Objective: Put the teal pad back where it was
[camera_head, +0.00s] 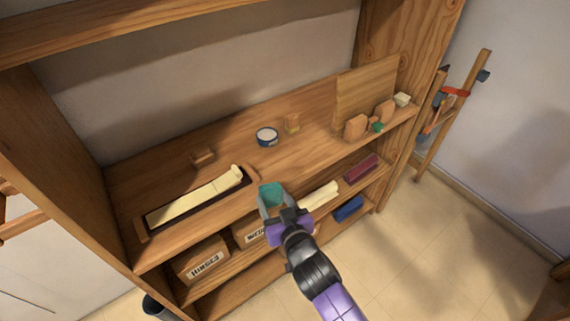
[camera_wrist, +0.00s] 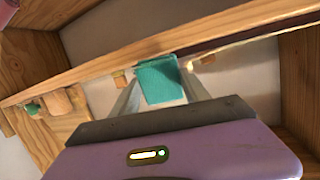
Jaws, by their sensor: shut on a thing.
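The teal pad (camera_head: 271,194) is held between the fingers of my gripper (camera_head: 274,200), just in front of the front edge of the wooden shelf (camera_head: 225,165). In the wrist view the teal pad (camera_wrist: 161,81) sits between the two grey fingers of my gripper (camera_wrist: 160,95), with the shelf's edge (camera_wrist: 200,38) behind it. The gripper is shut on the pad. A small teal-green thing (camera_head: 377,127) also shows by the rounded wooden pieces at the shelf's right end; its exact shape is too small to tell.
A long tray with cream strips (camera_head: 195,203) lies at the shelf's left. A round tin (camera_head: 266,137) and small wooden blocks (camera_head: 203,158) stand behind. Rounded wooden pieces (camera_head: 356,126) stand by an upright board (camera_head: 365,90). Labelled boxes (camera_head: 203,261) and cloth rolls (camera_head: 348,208) fill lower shelves.

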